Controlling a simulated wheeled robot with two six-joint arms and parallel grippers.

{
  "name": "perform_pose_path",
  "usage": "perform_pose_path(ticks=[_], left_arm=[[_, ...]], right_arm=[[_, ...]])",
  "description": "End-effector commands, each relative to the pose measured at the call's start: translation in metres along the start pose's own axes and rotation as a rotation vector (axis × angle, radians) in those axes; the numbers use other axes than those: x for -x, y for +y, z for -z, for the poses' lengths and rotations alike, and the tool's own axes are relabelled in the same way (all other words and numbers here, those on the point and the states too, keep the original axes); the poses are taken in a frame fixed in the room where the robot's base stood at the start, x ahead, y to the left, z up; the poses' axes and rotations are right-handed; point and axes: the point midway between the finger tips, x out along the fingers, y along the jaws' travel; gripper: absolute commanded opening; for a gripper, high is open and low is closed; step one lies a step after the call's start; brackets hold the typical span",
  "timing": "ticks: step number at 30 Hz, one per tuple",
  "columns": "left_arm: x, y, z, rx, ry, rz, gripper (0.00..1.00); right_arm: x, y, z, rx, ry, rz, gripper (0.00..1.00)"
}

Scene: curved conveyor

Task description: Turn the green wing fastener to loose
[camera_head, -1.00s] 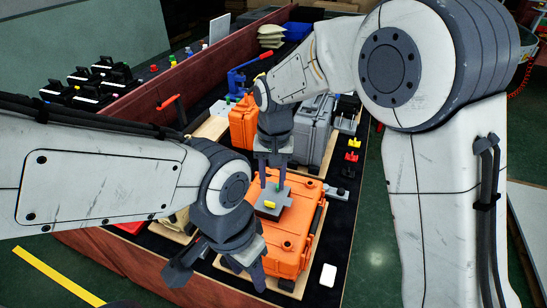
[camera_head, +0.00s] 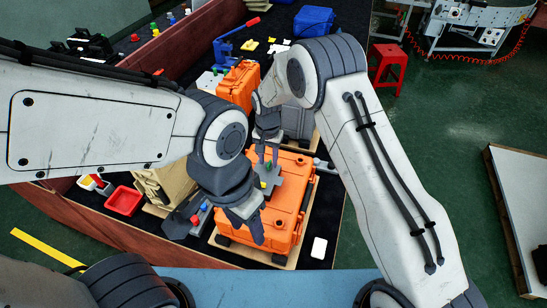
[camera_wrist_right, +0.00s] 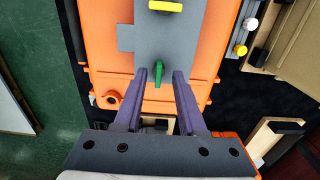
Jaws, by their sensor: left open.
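The green wing fastener (camera_wrist_right: 161,69) stands on a grey plate (camera_wrist_right: 191,45) in the right wrist view. It lies between the fingertips of my right gripper (camera_wrist_right: 160,78), with a gap on each side. In the head view my right gripper (camera_head: 265,156) points down at the plate (camera_head: 292,190), and the green fastener (camera_head: 269,165) shows only as a small patch by its fingers. The plate sits on an orange case (camera_head: 284,217). My left gripper (camera_head: 215,228) is open and empty, in front of the case's left side.
A yellow wing fastener (camera_wrist_right: 165,6) is on the same plate. A second orange case (camera_head: 238,86) stands behind, next to a grey case. A red tray (camera_head: 124,201) and a beige case (camera_head: 163,186) are at the left. A white card (camera_head: 319,247) lies at the right.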

Motion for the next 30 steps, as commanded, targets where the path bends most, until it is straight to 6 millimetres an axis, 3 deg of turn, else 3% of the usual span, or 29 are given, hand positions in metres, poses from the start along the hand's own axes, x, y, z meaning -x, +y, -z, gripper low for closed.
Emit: perform_pose_path(ticks=[12, 13, 15, 16, 20, 21, 30], left_arm=[[0.004, 0.0, 0.0, -0.001, 0.0, 0.0, 0.5], [0.004, 0.0, 0.0, -0.001, 0.0, 0.0, 0.5], [0.004, 0.0, 0.0, -0.001, 0.0, 0.0, 0.5], [0.004, 0.0, 0.0, -0.001, 0.0, 0.0, 0.5], [0.004, 0.0, 0.0, -0.001, 0.0, 0.0, 0.5], [0.004, 0.0, 0.0, -0.001, 0.0, 0.0, 0.5], [-0.001, 0.0, 0.0, 0.0, 0.0, 0.0, 0.5]], right_arm=[[-0.011, 0.004, 0.002, -0.006, 0.0, 0.0, 0.4], [-0.011, 0.004, 0.002, -0.006, 0.0, 0.0, 0.32], [-0.011, 0.004, 0.002, -0.006, 0.0, 0.0, 0.06], [-0.011, 0.004, 0.002, -0.006, 0.0, 0.0, 0.0], [-0.011, 0.005, 0.002, -0.006, 0.0, 0.0, 0.0], [-0.011, 0.017, 0.006, -0.009, -0.001, -0.001, 0.0], [-0.012, 0.009, 0.003, 0.047, -0.002, -0.006, 0.0]])
